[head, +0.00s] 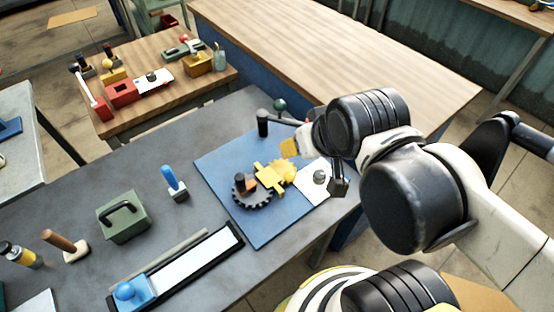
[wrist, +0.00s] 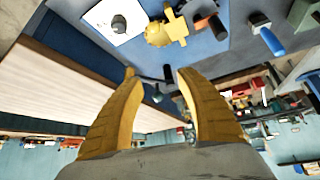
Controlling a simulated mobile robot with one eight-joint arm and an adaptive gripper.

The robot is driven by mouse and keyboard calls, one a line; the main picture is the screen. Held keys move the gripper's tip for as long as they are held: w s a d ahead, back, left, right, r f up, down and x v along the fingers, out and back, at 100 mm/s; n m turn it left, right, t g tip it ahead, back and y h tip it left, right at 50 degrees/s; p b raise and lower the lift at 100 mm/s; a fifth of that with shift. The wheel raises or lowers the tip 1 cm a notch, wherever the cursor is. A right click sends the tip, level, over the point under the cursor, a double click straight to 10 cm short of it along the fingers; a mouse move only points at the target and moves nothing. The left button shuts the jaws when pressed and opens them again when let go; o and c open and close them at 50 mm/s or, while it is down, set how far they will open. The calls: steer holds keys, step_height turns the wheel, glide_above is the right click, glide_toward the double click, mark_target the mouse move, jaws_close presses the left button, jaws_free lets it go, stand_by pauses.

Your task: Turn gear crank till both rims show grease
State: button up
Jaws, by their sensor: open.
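No part reads clearly as the crank, and grease on the rims is too small to make out. My gripper (wrist: 157,74) is open, its two yellow fingers apart with nothing held. In the head view its finger (head: 290,147) shows just behind the yellow gear; my arm hides the rest.
A black post (head: 262,123) stands behind the gears. A white sheet with a grey knob (head: 319,177) lies right of them. A blue-handled tool (head: 174,184), green box (head: 123,217) and long black tray (head: 180,268) stand left and in front. The wooden bench (head: 330,60) behind is bare.

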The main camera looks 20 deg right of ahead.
steer(key=m+g+p, duration=0.6)
steer(key=m+g, duration=0.1)
steer(key=m, duration=0.7)
glide_above(239, 176)
step_height(239, 176, down, 2)
steer(key=shift+d, duration=0.15)
steer(key=shift+f+m, duration=0.2)
steer(key=shift+m, duration=0.1)
steer(key=shift+f+b, duration=0.3)
steer(key=shift+f, duration=0.1)
step_height(239, 176, down, 10)
steer(key=b, duration=0.3)
steer(key=shift+b, duration=0.4)
steer(key=shift+r, duration=0.1)
